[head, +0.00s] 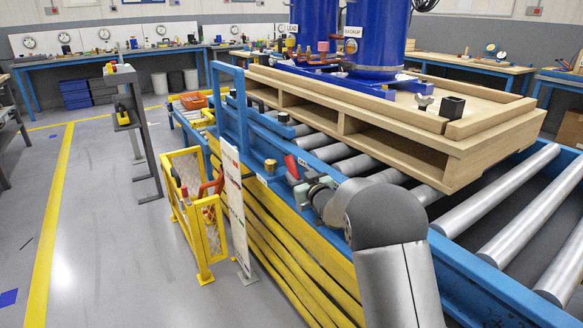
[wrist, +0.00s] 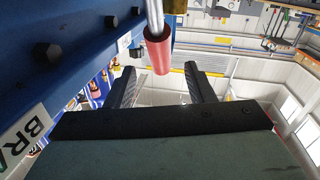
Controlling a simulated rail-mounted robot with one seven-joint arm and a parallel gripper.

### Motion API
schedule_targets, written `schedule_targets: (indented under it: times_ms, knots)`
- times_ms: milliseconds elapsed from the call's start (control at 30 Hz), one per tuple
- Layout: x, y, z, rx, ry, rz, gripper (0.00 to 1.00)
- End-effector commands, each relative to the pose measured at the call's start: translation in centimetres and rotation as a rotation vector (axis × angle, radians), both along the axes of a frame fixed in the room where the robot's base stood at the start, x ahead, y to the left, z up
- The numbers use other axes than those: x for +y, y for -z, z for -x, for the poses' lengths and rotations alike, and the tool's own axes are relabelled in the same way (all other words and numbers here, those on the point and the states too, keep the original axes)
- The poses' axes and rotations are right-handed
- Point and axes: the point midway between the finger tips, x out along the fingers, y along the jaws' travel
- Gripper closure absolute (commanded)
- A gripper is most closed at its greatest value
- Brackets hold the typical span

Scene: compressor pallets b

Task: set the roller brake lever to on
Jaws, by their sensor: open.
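The brake lever has a red grip (head: 292,167) on the near blue rail of the conveyor in the head view. In the wrist view its red grip (wrist: 158,52) hangs from a bright metal rod (wrist: 154,14) at the top centre. My gripper (wrist: 163,80) is open, with its two dark fingers apart and nothing held. The grip shows between the fingertip directions, but I cannot tell how deep it sits between them. In the head view my gripper (head: 304,188) is right beside the lever, partly hidden by my own wrist. A white label reading "BRA" (wrist: 28,134) is cut off.
The blue rail with dark bolts (wrist: 48,50) fills the wrist view's upper left. A wooden pallet (head: 400,140) carrying blue tanks (head: 378,35) rests on the rollers. A blue upright frame (head: 232,100) and yellow guard (head: 190,215) stand left of the lever.

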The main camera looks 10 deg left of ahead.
Motion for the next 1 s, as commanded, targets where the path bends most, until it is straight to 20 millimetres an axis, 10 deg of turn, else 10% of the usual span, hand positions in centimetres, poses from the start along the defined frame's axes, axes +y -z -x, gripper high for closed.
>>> schedule_targets:
  times_ms: [300,767,933,1000]
  knots:
    - [2.7,0.1,-4.8,0.0,0.0,0.001,0.51]
    - [3.2,0.0,-5.8,0.001,0.001,0.0,0.51]
    - [3.2,0.0,-5.7,0.001,0.001,0.0,0.99]
    - [3.2,0.0,-5.7,0.001,0.001,0.0,1.0]
